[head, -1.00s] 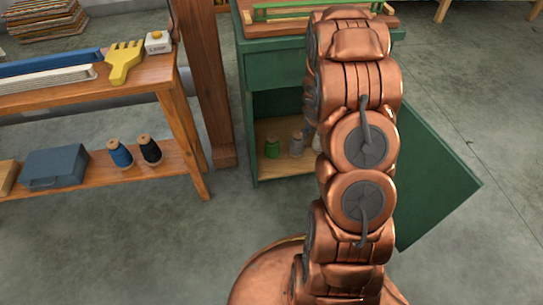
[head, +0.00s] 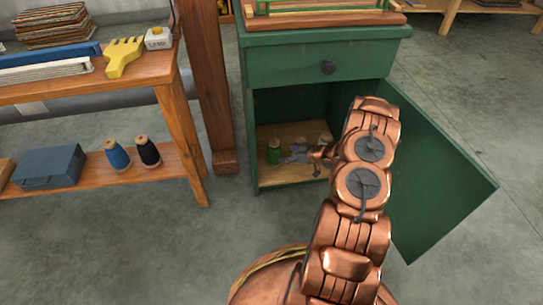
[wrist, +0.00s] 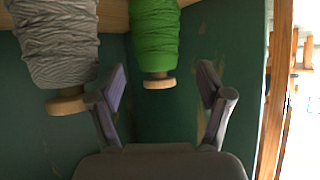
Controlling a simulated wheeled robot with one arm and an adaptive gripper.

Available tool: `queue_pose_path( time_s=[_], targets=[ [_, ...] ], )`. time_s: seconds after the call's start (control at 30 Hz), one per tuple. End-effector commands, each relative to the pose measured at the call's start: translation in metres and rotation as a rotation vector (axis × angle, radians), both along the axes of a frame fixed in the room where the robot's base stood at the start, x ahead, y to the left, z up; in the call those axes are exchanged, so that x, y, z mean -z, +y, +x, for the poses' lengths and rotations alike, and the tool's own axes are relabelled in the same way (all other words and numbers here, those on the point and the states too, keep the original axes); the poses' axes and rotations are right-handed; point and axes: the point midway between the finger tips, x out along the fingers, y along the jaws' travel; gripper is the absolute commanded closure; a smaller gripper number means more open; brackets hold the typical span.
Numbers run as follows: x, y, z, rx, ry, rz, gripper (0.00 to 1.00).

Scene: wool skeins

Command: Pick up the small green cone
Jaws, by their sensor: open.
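The small green cone (head: 274,152) stands on the floor of the open green cabinet, at the left in the head view. The wrist view, which looks upside down, shows the green cone (wrist: 154,38) at the top, its wooden tip lying between the two fingertips in the picture. My gripper (wrist: 162,84) is open and empty, with one finger on each side of that tip. I cannot tell how much depth separates them. In the head view my gripper (head: 298,154) is inside the cabinet, just right of the green cone, partly hidden by my wrist.
A larger grey cone (wrist: 57,42) stands beside the green one. The cabinet's wooden floor (head: 275,175), left side wall and open door (head: 440,180) bound the space. A wooden post (head: 205,80) and a bench with blue (head: 117,156) and black cones (head: 147,152) stand left.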

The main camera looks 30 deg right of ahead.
Motion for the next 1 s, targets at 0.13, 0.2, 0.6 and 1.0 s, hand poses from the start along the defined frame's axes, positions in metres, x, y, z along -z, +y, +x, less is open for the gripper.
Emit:
queue_pose_path(
  time_s=[0.13,0.2,0.6,1.0],
  targets=[
    [-0.007,-0.004,0.001,-0.006,-0.149,0.047,0.22],
    [-0.011,-0.007,0.0,-0.006,-0.207,0.058,0.22],
    [-0.021,-0.01,0.007,-0.005,-0.335,0.077,0.22],
    [-0.014,0.003,0.035,-0.007,-0.332,0.076,0.22]
  ],
)
